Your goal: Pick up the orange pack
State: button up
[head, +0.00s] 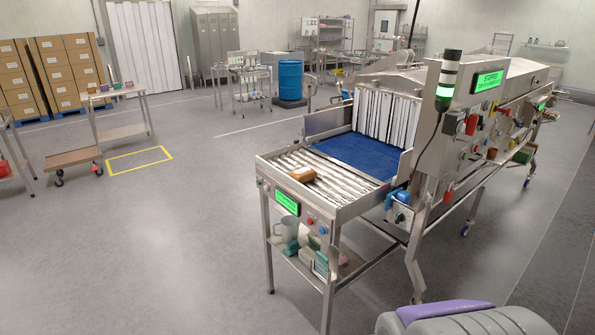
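The orange pack (303,174) is a small orange-brown block in the head view. My gripper is not clearly in view. A grey and purple rounded part at the bottom right edge looks like my own body, well to the right of and nearer than the pack.
The conveyor's strip curtain (388,115) and tunnel stand behind the belt. A display panel (489,82) reads "STOPPED". A lower shelf (335,265) holds a jug and boxes. A wheeled cart (72,158) stands left. The floor (170,240) left of the conveyor is clear.

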aim_at(303, 175)
jog(key=i+u, duration=0.1)
jog(key=u, duration=0.5)
jog(key=i+l+u, duration=0.2)
jog(key=l, duration=0.15)
jog(key=i+l+u, duration=0.2)
jog(key=l, duration=0.2)
jog(key=i+l+u, duration=0.2)
jog(key=l, duration=0.2)
jog(key=l+u, duration=0.2)
jog(key=l, duration=0.2)
jog(key=i+l+u, duration=0.25)
jog(key=l, duration=0.25)
jog(key=i+l, duration=0.1)
jog(key=l, duration=1.2)
jog(key=i, duration=0.05)
